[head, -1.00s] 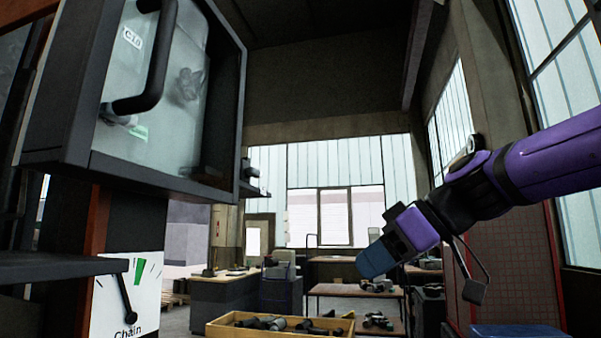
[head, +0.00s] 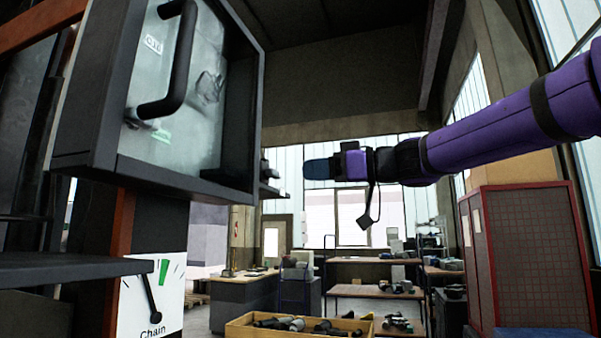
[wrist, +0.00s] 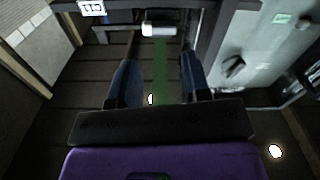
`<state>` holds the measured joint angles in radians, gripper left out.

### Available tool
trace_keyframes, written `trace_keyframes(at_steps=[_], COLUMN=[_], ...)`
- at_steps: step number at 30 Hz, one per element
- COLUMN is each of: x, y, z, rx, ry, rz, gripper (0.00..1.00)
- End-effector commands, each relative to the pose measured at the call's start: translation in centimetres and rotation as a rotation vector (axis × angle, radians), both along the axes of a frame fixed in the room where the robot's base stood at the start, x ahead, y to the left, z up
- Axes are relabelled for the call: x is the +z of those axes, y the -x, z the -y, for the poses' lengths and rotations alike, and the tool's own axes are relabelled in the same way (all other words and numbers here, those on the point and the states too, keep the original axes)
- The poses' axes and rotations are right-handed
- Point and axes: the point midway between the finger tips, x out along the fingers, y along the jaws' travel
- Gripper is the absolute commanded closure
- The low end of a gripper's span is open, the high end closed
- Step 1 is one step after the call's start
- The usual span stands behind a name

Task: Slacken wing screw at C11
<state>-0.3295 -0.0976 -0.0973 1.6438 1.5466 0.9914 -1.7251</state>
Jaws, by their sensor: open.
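My gripper (head: 318,169) shows in the head view as dark blue fingers on a purple arm, pointing left towards the cabinet's right side. In the wrist view my gripper (wrist: 159,60) is open, with two blue fingers apart and nothing between them. A white label reading C11 (wrist: 92,8) is at the top left of the wrist view. A pale, short cylindrical part (wrist: 158,29), possibly the wing screw, lies ahead between the finger lines, apart from the fingertips. Its wings cannot be made out. In the head view, small dark fittings (head: 268,172) stick out beside the cabinet.
A glass-fronted cabinet (head: 255,110) with a black handle (head: 182,65) fills the upper left. Below it is a gauge marked Chain (head: 150,298). A wooden crate of parts (head: 240,331) and a red-framed cabinet (head: 520,250) stand farther right. Open air surrounds the gripper.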

Motion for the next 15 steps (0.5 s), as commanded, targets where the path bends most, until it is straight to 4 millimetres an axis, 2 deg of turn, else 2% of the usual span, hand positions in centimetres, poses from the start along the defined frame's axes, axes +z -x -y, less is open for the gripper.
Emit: trace_keyframes(at_steps=[15], x=[-0.02], y=[-0.3], z=[-0.79], rx=[-0.001], ry=[-0.204], rz=[-0.567], gripper=[0.56])
